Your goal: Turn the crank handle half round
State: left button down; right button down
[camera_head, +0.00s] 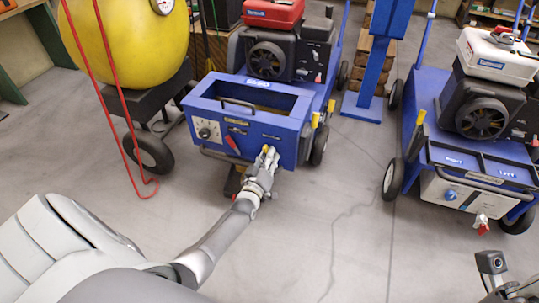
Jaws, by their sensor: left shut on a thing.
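A blue aerator (205,150) with an open box-like front stands in the middle of the head view. My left gripper (266,158) is at the lower right of its front face, shut on what appears to be the crank handle (267,149). Only a small yellow part of the handle shows between the fingers; the crank arm is mostly hidden by the gripper. My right gripper (491,263) shows only partly at the lower right corner, apart from everything; its fingers are not clear.
The aerator's front has a dial plate (207,133) and a red lever (232,145). A second blue aerator (430,155) stands at the right. A yellow tank (120,40) on a wheeled cart and a hanging red hose (121,110) are at the left.

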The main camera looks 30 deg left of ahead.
pick_arm(q)
jog(key=m+p, duration=0.1)
jog(key=m, duration=0.4)
jog(key=shift+a+f+m, duration=0.1)
jog(key=shift+m, duration=0.3)
jog(key=shift+s, duration=0.1)
dwell(0.3)
jog(key=c, duration=1.5)
grip_release()
jog(key=v, duration=1.2)
